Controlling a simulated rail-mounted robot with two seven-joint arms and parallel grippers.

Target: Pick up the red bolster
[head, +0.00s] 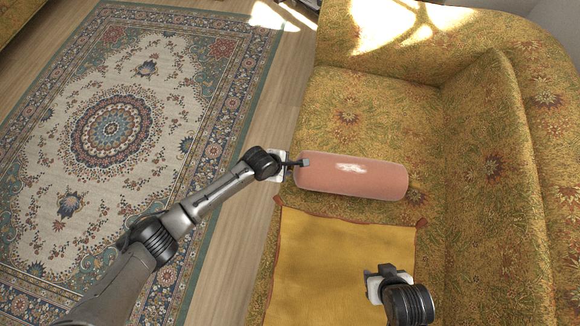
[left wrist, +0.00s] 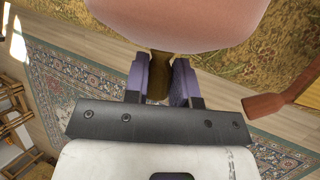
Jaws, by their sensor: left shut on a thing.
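The red bolster (head: 352,176), a salmon-pink cylinder with a pale sunlit patch, lies across the sofa seat. My left gripper (head: 300,163) is at its left end, shut on that end. In the left wrist view the bolster (left wrist: 180,18) fills the top, just beyond the purple-grey fingers (left wrist: 160,80). A small brown piece shows between the fingers; the exact contact is partly hidden. I cannot tell whether the bolster is clear of the seat. My right gripper (head: 378,278) is over the yellow cushion, apart from the bolster; its finger opening is unclear.
The yellow floral sofa (head: 375,100) has a raised back along the right. A flat yellow cushion (head: 335,250) with reddish corners lies just below the bolster. A patterned rug (head: 60,130) covers the wooden floor at left, which is open.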

